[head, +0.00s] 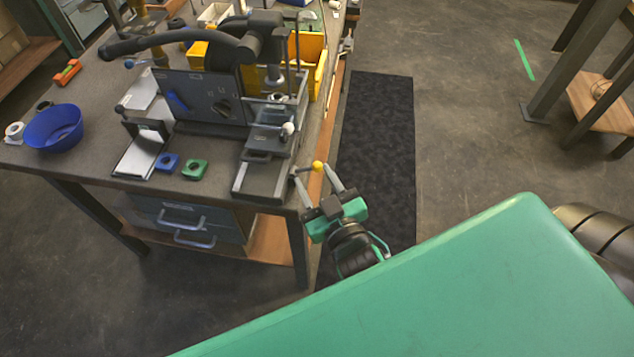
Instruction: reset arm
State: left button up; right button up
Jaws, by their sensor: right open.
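My right gripper (316,183) is just off the front right corner of the workbench (90,95). Its two fingers are spread and point up toward the bench. A small yellow ball knob (317,166) shows between the fingertips; I see no grip on it, and cannot tell whether a finger touches it. My left gripper is not in view. A blue square part (167,162) and a green square part (194,169), each with a round hole, lie apart from the gripper near the bench's front edge.
A lever press (203,97) with a dark handle stands on the bench. A blue bowl (53,128) sits at the left and a yellow bin (308,57) behind the press. A dark mat (378,135) lies on open floor right of the bench.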

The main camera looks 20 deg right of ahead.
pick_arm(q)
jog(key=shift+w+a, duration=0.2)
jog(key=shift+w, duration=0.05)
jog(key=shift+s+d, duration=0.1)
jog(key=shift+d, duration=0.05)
